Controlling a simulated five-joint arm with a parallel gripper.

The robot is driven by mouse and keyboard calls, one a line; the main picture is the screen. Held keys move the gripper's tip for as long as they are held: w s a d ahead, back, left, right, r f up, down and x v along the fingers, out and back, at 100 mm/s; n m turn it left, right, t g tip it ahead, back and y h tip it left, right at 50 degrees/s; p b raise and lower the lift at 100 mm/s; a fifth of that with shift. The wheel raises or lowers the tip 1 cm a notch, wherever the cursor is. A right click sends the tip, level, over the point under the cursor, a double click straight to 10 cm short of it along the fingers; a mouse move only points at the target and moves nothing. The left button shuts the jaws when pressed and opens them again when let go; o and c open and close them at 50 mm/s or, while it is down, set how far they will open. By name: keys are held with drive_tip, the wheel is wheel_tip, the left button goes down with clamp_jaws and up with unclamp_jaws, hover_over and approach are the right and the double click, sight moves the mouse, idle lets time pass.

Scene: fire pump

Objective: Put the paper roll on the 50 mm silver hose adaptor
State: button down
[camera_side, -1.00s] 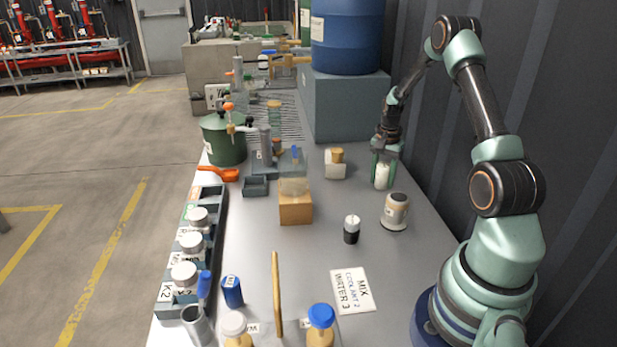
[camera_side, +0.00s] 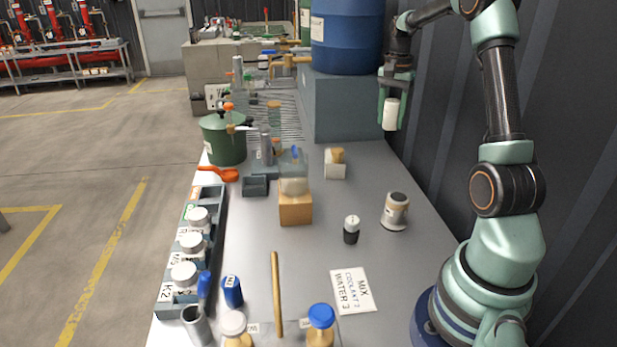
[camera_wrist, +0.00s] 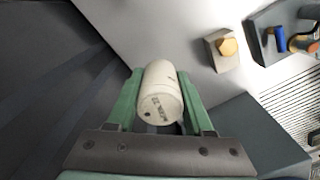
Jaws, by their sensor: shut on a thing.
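My gripper (camera_side: 389,124) is shut on a white cylinder, which looks like the paper roll (camera_side: 390,114), and holds it upright above the far right of the bench. In the wrist view the roll (camera_wrist: 160,100) sits between the green fingers of my gripper (camera_wrist: 159,73), with small dark print and a dark spot on it. A grey upright cylinder (camera_side: 266,150) stands on a dark block beside the green pot. A silver open-topped tube (camera_side: 196,325) is at the near left. I cannot tell which of these is the 50 mm adaptor.
A blue drum (camera_side: 346,38) on a grey box (camera_side: 348,105) stands close left of my gripper. A corrugated wall is at right. A white block with a wooden top (camera_side: 335,165), a beige canister (camera_side: 396,210) and a black-and-white pot (camera_side: 351,229) stand apart on the bench.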

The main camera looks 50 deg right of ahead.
drive_tip(key=shift+r, duration=0.5)
drive_tip(key=s+a+r+n, duration=0.1)
drive_tip(key=s+a+r, duration=0.3)
drive_tip(key=a+r, duration=0.2)
wheel_tip(320, 180, up, 2)
drive_tip(key=r+n, duration=0.1)
drive_tip(key=n, duration=0.1)
hover_over(399, 197)
wheel_tip(399, 197, down, 20)
drive_tip(key=shift+a+f, duration=0.1)
drive_tip(key=shift+f, duration=0.1)
drive_tip(key=shift+c, duration=1.5)
unclamp_jaws()
